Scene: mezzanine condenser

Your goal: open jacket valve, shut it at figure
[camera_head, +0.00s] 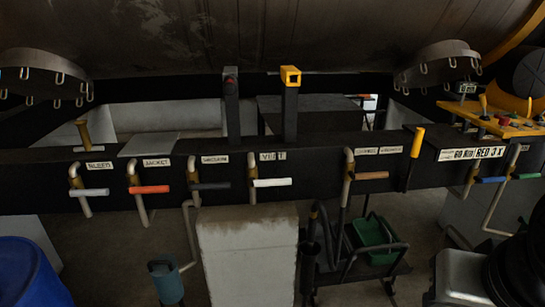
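The jacket valve has an orange lever (149,189) below a white label reading JACKET (158,162), left of centre on a long dark rail. The lever lies level, pointing right across its pipe. A bent tan pipe with a brass-coloured elbow (133,170) carries it. My gripper is not in the head view. A small display (467,87) stands at the upper right, but its reading is too small to tell.
A white VENT lever (272,182) and a brown lever (371,175) follow. A yellow-topped post (290,78) rises behind the rail. A blue drum (28,275) stands at lower left.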

